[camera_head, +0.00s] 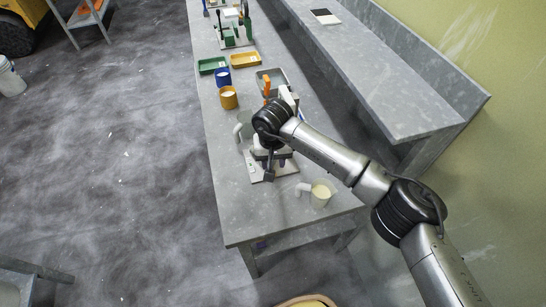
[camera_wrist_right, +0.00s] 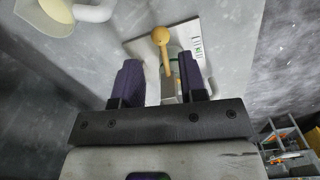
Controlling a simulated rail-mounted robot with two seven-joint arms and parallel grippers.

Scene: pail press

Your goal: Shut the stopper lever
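The stopper lever (camera_wrist_right: 166,58), an orange-yellow rod with a ball knob, shows in the right wrist view, between and beyond my fingers. It stands over a pale base plate with printed marks (camera_wrist_right: 197,45). My right gripper (camera_wrist_right: 159,75) is open, with a dark purple finger on each side of the lever's line; I see no contact. In the head view my right gripper (camera_head: 270,168) is over the device's white base plate (camera_head: 258,171) on the near bench, and my wrist hides most of the device. My left gripper is not in view.
A cream-filled cup (camera_head: 321,195) stands just right of the device. The bench's left front is clear.

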